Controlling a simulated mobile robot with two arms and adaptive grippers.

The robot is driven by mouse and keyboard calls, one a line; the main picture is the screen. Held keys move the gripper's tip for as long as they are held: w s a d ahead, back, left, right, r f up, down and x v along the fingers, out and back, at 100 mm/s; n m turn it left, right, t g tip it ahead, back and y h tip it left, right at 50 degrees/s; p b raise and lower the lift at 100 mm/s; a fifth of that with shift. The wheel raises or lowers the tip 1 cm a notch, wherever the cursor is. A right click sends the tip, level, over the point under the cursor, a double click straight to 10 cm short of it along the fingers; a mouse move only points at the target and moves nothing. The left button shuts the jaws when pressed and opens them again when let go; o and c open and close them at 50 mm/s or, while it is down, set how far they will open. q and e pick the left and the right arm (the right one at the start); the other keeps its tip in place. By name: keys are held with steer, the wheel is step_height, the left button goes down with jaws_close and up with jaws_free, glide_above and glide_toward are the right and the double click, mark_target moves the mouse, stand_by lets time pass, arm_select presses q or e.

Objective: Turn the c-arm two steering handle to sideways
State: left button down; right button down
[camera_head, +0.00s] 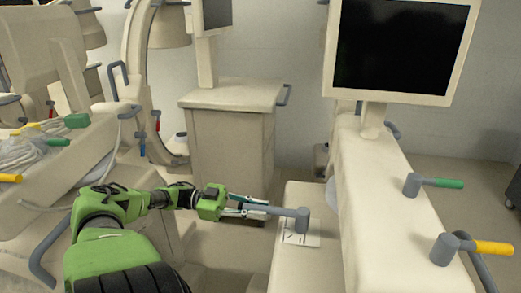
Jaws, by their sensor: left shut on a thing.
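A grey steering handle (303,218) stands on a low beige ledge of the cart in the middle right. It has an upright round hub, and its lever points left toward my gripper. My left gripper (258,207) reaches in from the left and is shut on the lever's outer end, which its fingers partly hide. A white label with dark marks (302,239) lies flat under the hub. My right gripper is not in view.
The beige cart body (385,200) rises right of the handle and carries a dark monitor (400,47). A green-tipped lever (443,183) and a yellow-tipped lever (494,248) stick out on top. Another cart (232,140) stands behind. Cables and equipment crowd the left.

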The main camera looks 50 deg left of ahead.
arm_select(q)
steer(key=shift+w+a+r, duration=0.15)
steer(key=shift+r, duration=0.05)
steer(key=c, duration=1.9)
jaws_free()
steer(key=shift+f, duration=0.15)
